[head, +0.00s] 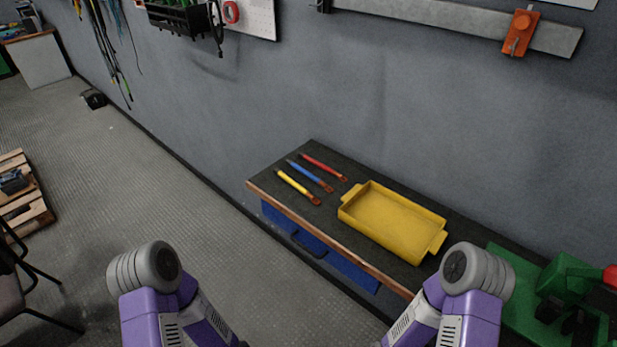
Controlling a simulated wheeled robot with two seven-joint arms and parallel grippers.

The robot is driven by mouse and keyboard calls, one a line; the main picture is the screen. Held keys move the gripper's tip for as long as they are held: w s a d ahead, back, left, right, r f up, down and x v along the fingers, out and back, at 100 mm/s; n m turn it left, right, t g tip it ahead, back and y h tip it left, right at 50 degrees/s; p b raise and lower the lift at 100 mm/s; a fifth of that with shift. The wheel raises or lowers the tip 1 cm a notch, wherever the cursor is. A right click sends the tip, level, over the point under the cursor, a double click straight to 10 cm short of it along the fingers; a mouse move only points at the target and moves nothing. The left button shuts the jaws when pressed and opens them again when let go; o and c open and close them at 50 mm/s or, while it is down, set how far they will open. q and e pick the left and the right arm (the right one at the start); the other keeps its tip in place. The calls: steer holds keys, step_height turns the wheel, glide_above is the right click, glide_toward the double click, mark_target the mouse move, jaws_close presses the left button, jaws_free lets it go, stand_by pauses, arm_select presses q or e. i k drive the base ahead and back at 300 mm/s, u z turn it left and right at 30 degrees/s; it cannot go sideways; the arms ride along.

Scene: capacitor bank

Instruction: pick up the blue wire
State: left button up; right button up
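The blue wire (307,174) lies on the dark top of a workbench (315,211), between a yellow wire (295,184) on its near left and a red wire (322,165) on its far side. All three lie roughly parallel, with copper-coloured ends towards the right. Purple and grey links of my two arms show at the bottom of the head view, left and right. Neither of my grippers shows in this view, and nothing of mine touches the wires.
A yellow tray (392,222) with two handles sits on the bench right of the wires and looks empty. A green machine (565,295) stands at the bench's right end. A grey wall (260,90) runs behind the bench.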

mark_target(330, 190)
steer(key=u, duration=1.5)
steer(key=i, duration=2.15)
steer(key=z, duration=3.9)
